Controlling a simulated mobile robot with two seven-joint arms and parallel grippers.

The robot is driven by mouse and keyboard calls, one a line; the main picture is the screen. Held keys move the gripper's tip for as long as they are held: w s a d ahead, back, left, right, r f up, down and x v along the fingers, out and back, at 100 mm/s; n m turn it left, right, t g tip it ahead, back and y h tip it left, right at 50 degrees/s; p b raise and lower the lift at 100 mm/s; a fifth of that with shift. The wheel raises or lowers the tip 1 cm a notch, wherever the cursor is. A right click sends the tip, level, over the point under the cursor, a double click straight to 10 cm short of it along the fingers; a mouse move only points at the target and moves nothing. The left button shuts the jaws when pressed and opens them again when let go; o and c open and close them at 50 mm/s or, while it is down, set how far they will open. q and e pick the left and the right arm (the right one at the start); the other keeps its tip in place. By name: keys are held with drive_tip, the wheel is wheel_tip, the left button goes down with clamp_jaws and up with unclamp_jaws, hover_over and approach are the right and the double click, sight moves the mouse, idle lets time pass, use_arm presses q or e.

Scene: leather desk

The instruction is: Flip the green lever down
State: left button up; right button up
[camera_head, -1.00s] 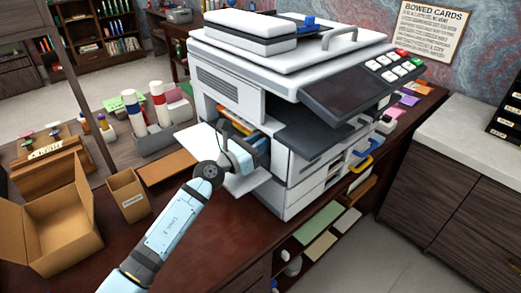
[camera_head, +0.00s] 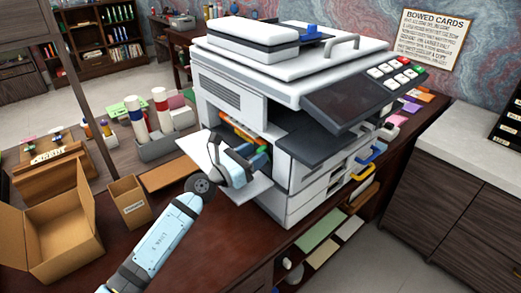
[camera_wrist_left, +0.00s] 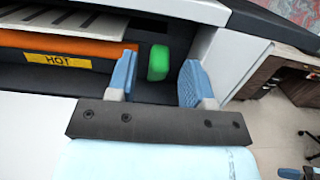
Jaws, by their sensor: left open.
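The green lever (camera_wrist_left: 159,62) shows in the left wrist view as a short rounded green block inside the copier's open side, at the right end of an orange bar (camera_wrist_left: 60,42) with a yellow "HOT" label. My left gripper (camera_wrist_left: 163,75) is open, and the lever appears between its two blue fingers, nearer the left one. Whether either finger touches it I cannot tell. In the head view my left gripper (camera_head: 257,158) is at the copier's side opening, above the folded-down white door. A small green patch (camera_head: 223,116) shows at the orange part's far end there; its identity is unclear.
The white copier (camera_head: 238,95) stands on a dark wooden desk (camera_head: 230,240). The folded-down side door (camera_head: 250,190) lies below my gripper. An open cardboard box (camera_head: 60,235), a small box (camera_head: 130,200) and a grey holder with bottles (camera_head: 165,140) stand to the left.

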use_arm(q)
drive_tip(key=v, duration=1.1)
drive_tip(key=shift+b, duration=0.45)
drive_tip(key=shift+r, duration=0.1)
